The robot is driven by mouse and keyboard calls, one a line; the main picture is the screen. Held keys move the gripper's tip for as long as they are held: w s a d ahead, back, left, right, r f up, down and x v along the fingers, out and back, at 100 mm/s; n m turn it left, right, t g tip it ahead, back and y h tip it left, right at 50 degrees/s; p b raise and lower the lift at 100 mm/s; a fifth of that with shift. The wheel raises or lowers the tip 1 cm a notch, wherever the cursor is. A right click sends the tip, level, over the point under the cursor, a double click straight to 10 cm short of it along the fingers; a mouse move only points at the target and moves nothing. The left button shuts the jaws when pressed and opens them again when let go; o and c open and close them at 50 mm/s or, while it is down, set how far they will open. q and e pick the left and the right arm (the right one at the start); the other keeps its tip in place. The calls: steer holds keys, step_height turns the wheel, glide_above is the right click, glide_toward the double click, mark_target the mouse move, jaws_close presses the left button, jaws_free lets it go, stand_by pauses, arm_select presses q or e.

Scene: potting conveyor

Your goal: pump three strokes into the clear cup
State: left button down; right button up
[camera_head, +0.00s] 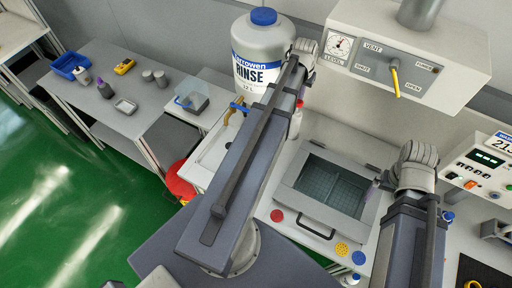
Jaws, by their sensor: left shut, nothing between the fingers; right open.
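My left arm reaches up across the middle of the view. Its gripper (306,82) is shut and empty, mostly hidden by the forearm, above a white bottle with a red top (296,122). The arm hides most of that bottle, so I cannot tell whether the gripper touches it, or whether this is the pump. My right gripper (381,182) is open and empty, at the right edge of the glass-lidded box; its fingers are small and partly hidden.
A large rinse jug (261,65) with a brass tap (235,113) stands behind my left arm. A glass-lidded box (322,186) lies between the arms. A vent panel (410,57) hangs above. A blue tray (70,66) and small items occupy the left bench (130,75).

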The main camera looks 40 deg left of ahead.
arm_select(q)
step_height(320, 180, up, 6)
steer(key=p, duration=0.6)
arm_select(e)
step_height(320, 180, up, 6)
